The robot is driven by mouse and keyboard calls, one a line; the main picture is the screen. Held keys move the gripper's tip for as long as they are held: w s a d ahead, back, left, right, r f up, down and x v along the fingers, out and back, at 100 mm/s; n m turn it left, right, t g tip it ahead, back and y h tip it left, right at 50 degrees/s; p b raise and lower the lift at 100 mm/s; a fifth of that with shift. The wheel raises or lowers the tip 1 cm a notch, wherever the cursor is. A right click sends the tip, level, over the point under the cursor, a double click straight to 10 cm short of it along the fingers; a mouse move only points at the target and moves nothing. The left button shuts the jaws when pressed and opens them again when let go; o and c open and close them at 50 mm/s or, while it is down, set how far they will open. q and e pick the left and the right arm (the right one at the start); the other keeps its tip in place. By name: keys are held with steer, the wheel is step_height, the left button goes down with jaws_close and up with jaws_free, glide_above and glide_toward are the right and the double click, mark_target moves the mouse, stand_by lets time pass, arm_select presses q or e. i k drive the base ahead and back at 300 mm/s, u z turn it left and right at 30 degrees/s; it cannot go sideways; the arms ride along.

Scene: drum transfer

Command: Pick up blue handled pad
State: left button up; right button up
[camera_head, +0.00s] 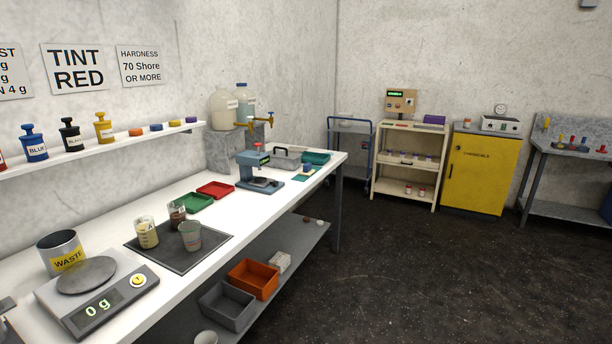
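A small item with a blue top (306,168) stands on a teal sheet (301,177) near the far right end of the white bench; it looks like the blue handled pad, but it is too small to be sure. A small flat blue piece (156,127) also lies on the wall shelf, between an orange piece (136,132) and a yellow piece (174,123). Neither of my grippers shows in the head view.
The white bench (120,220) carries a scale (95,300), a waste can (62,250), cups on a dark mat (180,258), green (193,203) and red (215,189) trays, and a blue-grey press (255,170). Dark floor (400,270) is clear at right.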

mark_target(307, 171)
steer(key=z, duration=0.55)
steer(key=i, duration=1.15)
steer(key=z, duration=0.3)
steer(key=i, duration=1.25)
steer(key=u, duration=0.25)
